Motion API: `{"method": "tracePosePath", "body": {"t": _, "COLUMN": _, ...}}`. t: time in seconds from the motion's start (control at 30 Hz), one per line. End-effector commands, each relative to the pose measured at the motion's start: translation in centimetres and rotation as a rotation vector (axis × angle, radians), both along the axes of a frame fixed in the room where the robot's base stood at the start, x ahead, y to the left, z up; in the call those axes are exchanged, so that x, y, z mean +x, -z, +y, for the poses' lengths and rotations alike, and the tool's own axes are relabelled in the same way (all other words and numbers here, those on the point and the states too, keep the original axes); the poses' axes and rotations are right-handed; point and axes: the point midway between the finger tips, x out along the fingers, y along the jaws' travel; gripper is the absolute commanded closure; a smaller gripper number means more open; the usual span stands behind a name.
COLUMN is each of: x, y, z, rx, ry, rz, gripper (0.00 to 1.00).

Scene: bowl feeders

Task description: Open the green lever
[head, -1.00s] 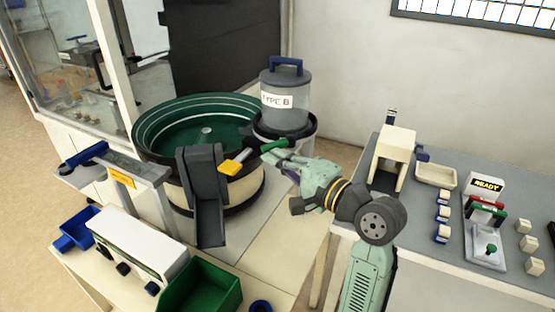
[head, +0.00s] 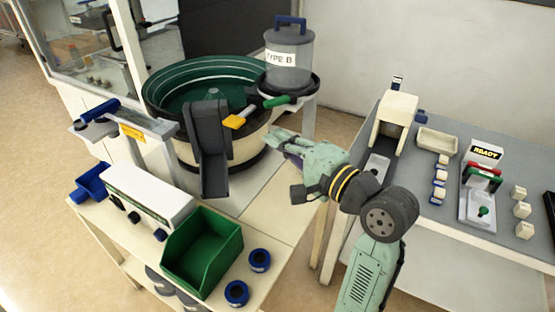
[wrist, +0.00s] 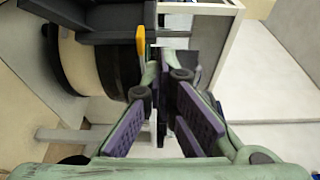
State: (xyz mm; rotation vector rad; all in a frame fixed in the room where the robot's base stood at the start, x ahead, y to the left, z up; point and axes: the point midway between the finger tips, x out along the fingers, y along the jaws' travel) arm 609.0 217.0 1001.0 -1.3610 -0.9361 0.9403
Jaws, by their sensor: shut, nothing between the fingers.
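The green lever (head: 277,101) sticks out at the front of the round base under the clear hopper (head: 288,60) labelled TYPE B. It points down and left in the head view. My gripper (head: 275,141) is below the lever and apart from it, pointing left towards the bowl feeder, with nothing held. In the wrist view its purple-padded fingers (wrist: 162,92) point up the picture. I cannot make out the green lever in the wrist view. A yellow-ended lever (head: 236,121) is left of the green one; its yellow part (wrist: 141,44) shows beyond my fingers in the wrist view.
The green bowl feeder (head: 163,96) with its dark chute (head: 210,150) stands left of my gripper. A green bin (head: 203,250) and blue rings (head: 236,293) are on the front table. A grey table (head: 430,210) with fixtures stands right.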

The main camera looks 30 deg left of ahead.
Motion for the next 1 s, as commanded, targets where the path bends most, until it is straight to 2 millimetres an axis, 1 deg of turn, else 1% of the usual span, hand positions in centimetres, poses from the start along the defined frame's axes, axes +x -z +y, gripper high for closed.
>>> {"method": "tracePosePath", "body": {"t": 0.03, "x": -1.3, "y": 0.3, "z": -0.3, "rx": 0.0, "ry": 0.003, "rz": -0.004, "gripper": 1.0}}
{"method": "tracePosePath", "body": {"t": 0.1, "x": -1.4, "y": 0.7, "z": -0.4, "rx": -0.001, "ry": 0.002, "rz": -0.008, "gripper": 1.0}}
{"method": "tracePosePath", "body": {"t": 0.4, "x": -2.8, "y": 0.4, "z": -0.7, "rx": 0.0, "ry": 0.0, "rz": -0.004, "gripper": 1.0}}
{"method": "tracePosePath", "body": {"t": 0.6, "x": -3.3, "y": 0.1, "z": -0.7, "rx": 0.0, "ry": 0.001, "rz": -0.002, "gripper": 1.0}}
{"method": "tracePosePath", "body": {"t": 1.0, "x": -3.4, "y": -0.1, "z": -0.8, "rx": 0.001, "ry": 0.002, "rz": 0.001, "gripper": 1.0}}
